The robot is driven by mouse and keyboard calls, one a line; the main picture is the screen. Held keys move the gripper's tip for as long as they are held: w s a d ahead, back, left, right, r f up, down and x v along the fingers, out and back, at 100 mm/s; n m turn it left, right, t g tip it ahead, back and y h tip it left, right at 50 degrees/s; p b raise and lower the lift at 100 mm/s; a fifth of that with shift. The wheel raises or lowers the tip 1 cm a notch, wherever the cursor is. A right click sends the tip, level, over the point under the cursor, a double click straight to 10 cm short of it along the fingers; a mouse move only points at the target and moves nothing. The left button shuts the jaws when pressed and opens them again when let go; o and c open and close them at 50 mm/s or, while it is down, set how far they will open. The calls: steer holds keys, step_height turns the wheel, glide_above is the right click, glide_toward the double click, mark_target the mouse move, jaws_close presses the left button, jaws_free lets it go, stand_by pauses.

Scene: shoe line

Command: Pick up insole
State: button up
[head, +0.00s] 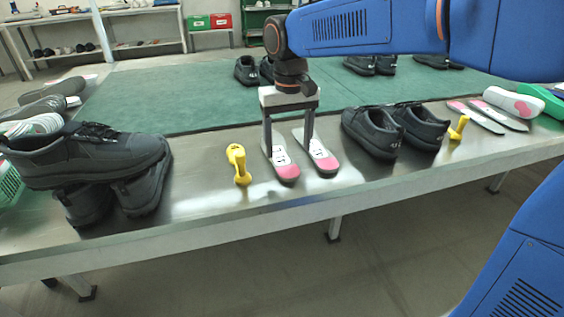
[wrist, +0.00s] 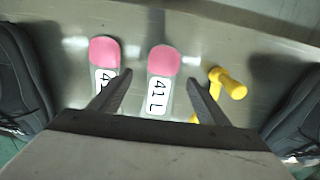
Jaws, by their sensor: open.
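Two grey insoles with pink heel ends and white labels lie side by side on the metal table. In the head view, one is the left insole (head: 284,170) and the other the right insole (head: 322,158). In the wrist view, the insole labelled 41 L (wrist: 163,62) lies between my fingers in the picture. The other insole (wrist: 104,50) is partly hidden behind one finger. My gripper (head: 288,148) is open and empty, pointing down over the pair; it also shows in the wrist view (wrist: 158,92). Its exact height above the insoles is hard to tell.
Black shoes (head: 375,133) stand to the right, stacked dark shoes (head: 90,160) to the left. More insoles (head: 476,117) lie at the right. A green mat (head: 190,100) lies behind.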

mark_target(286, 166)
steer(key=shift+a+f, duration=0.15)
steer(key=shift+f, duration=1.25)
steer(key=shift+a+f, duration=0.1)
steer(key=shift+f, duration=1.3)
steer(key=shift+c, duration=0.4)
steer(key=c, duration=1.1)
